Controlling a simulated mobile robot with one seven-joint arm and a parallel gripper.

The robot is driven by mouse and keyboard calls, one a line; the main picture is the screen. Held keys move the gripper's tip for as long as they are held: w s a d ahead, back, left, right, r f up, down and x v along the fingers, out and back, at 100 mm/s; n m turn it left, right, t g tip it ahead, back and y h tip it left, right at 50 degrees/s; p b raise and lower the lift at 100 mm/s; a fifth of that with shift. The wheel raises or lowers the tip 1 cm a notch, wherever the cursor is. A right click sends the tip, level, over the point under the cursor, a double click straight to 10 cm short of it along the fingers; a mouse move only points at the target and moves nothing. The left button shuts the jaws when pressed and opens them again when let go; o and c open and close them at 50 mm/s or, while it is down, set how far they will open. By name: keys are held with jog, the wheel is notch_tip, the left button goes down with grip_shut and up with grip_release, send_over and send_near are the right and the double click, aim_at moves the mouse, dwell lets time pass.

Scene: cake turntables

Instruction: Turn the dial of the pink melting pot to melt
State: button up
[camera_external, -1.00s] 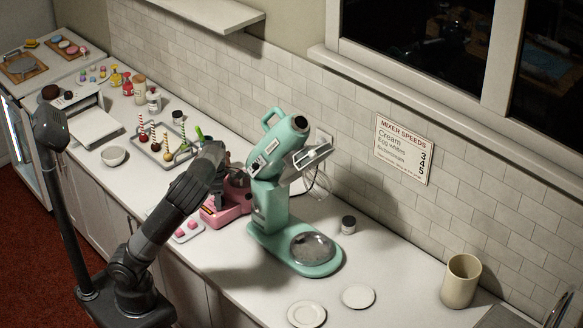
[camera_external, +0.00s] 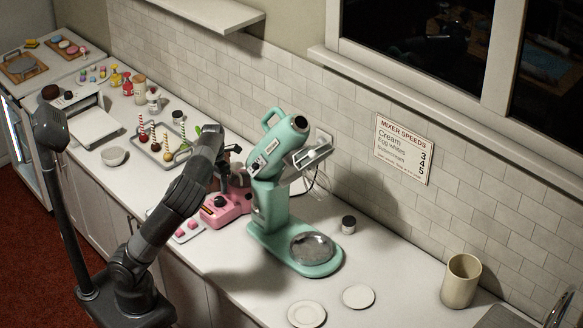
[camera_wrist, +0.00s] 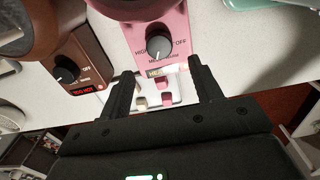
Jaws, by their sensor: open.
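The pink melting pot (camera_external: 238,209) stands on the counter, left of the mint-green mixer. Its black round dial (camera_wrist: 159,43) is on the front panel in the wrist view, between the printed words HIGH and OFF. A pale mark shows on the dial's lower part; the small print below is hard to read. A small lit display (camera_wrist: 160,71) sits under the dial, its text partly unreadable. My gripper (camera_wrist: 160,75) is open and empty, its two fingers apart below the dial and not touching it. In the external view my gripper (camera_external: 232,158) is above the pot.
A brown melting pot (camera_wrist: 87,62) with its own dial and a red display stands left of the pink one. The mixer (camera_external: 270,195) stands close on the right. A tray with pink pieces (camera_external: 187,229) lies in front.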

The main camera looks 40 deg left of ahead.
jog(key=s+d+r+m+t+y, duration=0.1)
jog(key=s+d+r+m+y, duration=0.1)
jog(key=s+d+r+m, duration=0.35)
jog(key=s+r+m+t, duration=0.2)
jog(key=s+m+t, duration=0.2)
jog(key=s+m, duration=1)
jog(key=m, duration=1)
jog(key=shift+r+m+h, duration=0.3)
jog(key=shift+r+m, duration=0.05)
jog(key=shift+r, duration=0.05)
dwell(0.7)
jog(key=shift+d, duration=0.1)
dwell(0.4)
